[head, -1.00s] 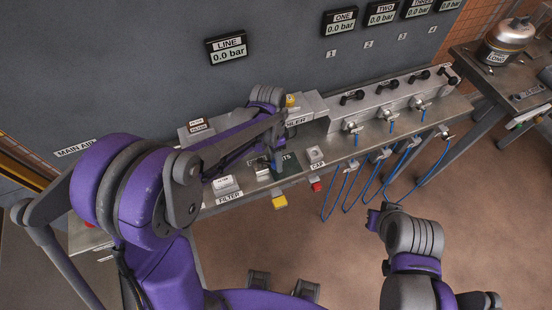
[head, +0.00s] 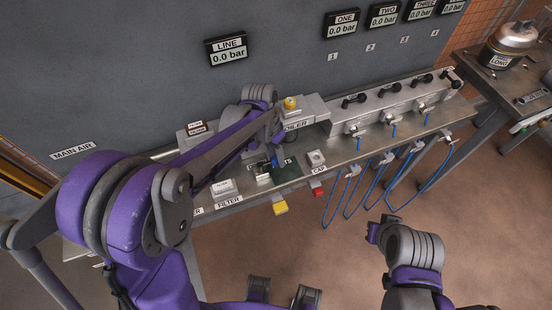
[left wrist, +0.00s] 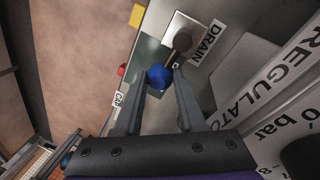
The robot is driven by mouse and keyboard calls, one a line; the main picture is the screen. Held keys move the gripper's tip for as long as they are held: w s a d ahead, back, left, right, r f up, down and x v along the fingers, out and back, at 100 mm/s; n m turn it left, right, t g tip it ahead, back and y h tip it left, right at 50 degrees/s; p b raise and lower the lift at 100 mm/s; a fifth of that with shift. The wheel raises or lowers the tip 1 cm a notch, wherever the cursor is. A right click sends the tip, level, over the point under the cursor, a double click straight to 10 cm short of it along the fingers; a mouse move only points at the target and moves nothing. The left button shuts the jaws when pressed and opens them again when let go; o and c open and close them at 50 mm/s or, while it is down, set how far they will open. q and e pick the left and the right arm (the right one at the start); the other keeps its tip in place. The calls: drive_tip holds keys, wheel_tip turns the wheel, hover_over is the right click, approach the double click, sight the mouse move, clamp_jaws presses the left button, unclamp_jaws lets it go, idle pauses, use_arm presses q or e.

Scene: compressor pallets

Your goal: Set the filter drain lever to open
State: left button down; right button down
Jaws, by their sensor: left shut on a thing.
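The filter drain lever (left wrist: 171,58) shows in the left wrist view beside the DRAIN label. In the head view my left gripper (head: 274,160) is low over the bench, and my arm and hand hide most of the lever. My right gripper (head: 373,226) hangs away from the bench over the floor; its jaws are not clear.
A dark green mat (head: 288,172) lies beside the left gripper. A CAP holder (head: 316,159) and a FILTER box (head: 222,188) stand on the bench (head: 345,153). Several blue hoses (head: 350,195) hang from its front at right. The LINE gauge (head: 227,52) reads 0.0 bar.

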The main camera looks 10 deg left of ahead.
idle(0.3)
use_arm(q)
drive_tip(key=c, duration=0.5)
unclamp_jaws()
wheel_tip(320, 180, up, 11)
drive_tip(key=a, duration=0.2)
drive_tip(key=shift+w+f+p, duration=0.15)
drive_tip(key=shift+w+p, duration=0.15)
drive_tip(key=shift+w, duration=0.15)
drive_tip(key=s+a+f+n+t+y, duration=0.1)
drive_tip(key=s+a+f+n+t, duration=0.1)
drive_tip(key=s, duration=0.6)
drive_tip(key=s+a+f+n+t+y, duration=0.1)
drive_tip(key=s+a+f+n+t, duration=0.1)
drive_tip(key=s, duration=0.7)
drive_tip(key=shift+s+a+f+n+t, duration=0.2)
drive_tip(key=shift+a+f+n+t, duration=0.25)
drive_tip(key=shift+a+t, duration=0.55)
